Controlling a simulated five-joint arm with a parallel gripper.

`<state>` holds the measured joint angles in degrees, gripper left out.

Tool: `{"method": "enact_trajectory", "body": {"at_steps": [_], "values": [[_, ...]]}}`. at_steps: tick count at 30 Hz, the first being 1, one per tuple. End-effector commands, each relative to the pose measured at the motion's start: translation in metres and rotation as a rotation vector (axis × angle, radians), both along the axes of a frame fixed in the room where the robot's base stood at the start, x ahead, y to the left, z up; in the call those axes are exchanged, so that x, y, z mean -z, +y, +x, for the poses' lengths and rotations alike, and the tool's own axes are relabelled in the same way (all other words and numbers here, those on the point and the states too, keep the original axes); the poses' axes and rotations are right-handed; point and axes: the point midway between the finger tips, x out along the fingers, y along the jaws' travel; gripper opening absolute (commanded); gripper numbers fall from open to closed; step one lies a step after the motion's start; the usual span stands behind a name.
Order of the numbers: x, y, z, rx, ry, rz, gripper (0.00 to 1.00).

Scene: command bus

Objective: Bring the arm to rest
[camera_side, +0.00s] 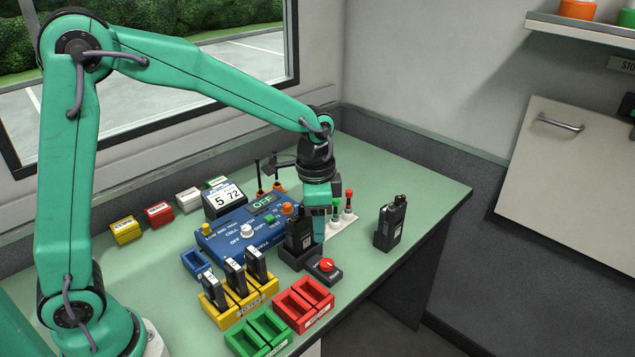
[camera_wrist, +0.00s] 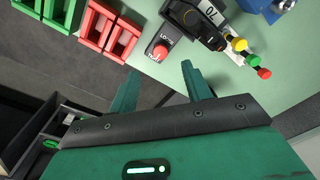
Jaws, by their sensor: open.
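My green gripper (camera_side: 318,195) hangs from the arm's bent wrist over the table, just behind a black radio (camera_side: 299,232) that stands upright in a dark holder. The fingertips are partly hidden behind that radio in the side view. In the wrist view my gripper (camera_wrist: 160,72) has its two fingers apart with nothing between them.
A blue panel (camera_side: 240,235) with knobs, yellow (camera_side: 262,292), red (camera_side: 303,305) and green (camera_side: 258,335) trays surround the holder. A second radio (camera_side: 390,224) stands right. A white strip with coloured-topped pegs (camera_side: 341,222) is behind the gripper. The table's right part (camera_side: 425,195) is clear.

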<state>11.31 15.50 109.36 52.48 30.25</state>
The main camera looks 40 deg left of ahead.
Motion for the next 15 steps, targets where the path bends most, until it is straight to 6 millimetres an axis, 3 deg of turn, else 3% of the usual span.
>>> {"method": "enact_trajectory", "body": {"at_steps": [6, 15], "values": [[-0.037, 0.018, -0.025, -0.111, -0.070, -0.020, 0.49], [-0.076, 0.040, -0.066, -0.269, -0.164, -0.053, 0.49]]}}
